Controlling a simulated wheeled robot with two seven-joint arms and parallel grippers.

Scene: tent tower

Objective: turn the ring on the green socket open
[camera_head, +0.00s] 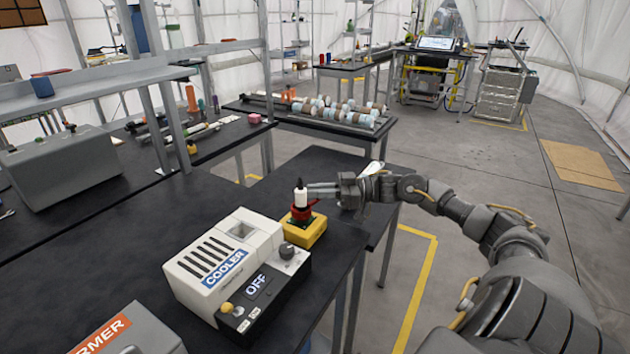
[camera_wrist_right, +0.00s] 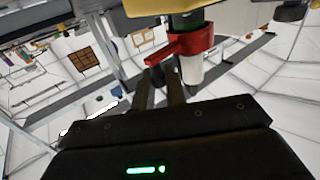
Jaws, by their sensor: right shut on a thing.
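A yellow block (camera_head: 303,232) stands on the black table, with a red ring (camera_head: 301,212) on top. A white vial with a black top (camera_head: 300,198) stands upright in the ring. In the right wrist view, tilted over, the red ring (camera_wrist_right: 200,42) has a handle reaching left, and a dark green band, the socket (camera_wrist_right: 184,20), shows between ring and block. My right gripper (camera_head: 311,190) reaches in from the right, its fingers shut at the ring's handle beside the white vial (camera_wrist_right: 191,72). The exact contact is partly hidden. My left gripper is out of view.
A white cooler (camera_head: 205,262) with a display reading OFF stands just left of and nearer than the yellow block. A warmer (camera_head: 135,335) is at the bottom left. A rack of bottles (camera_head: 335,110) lies on the farther table.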

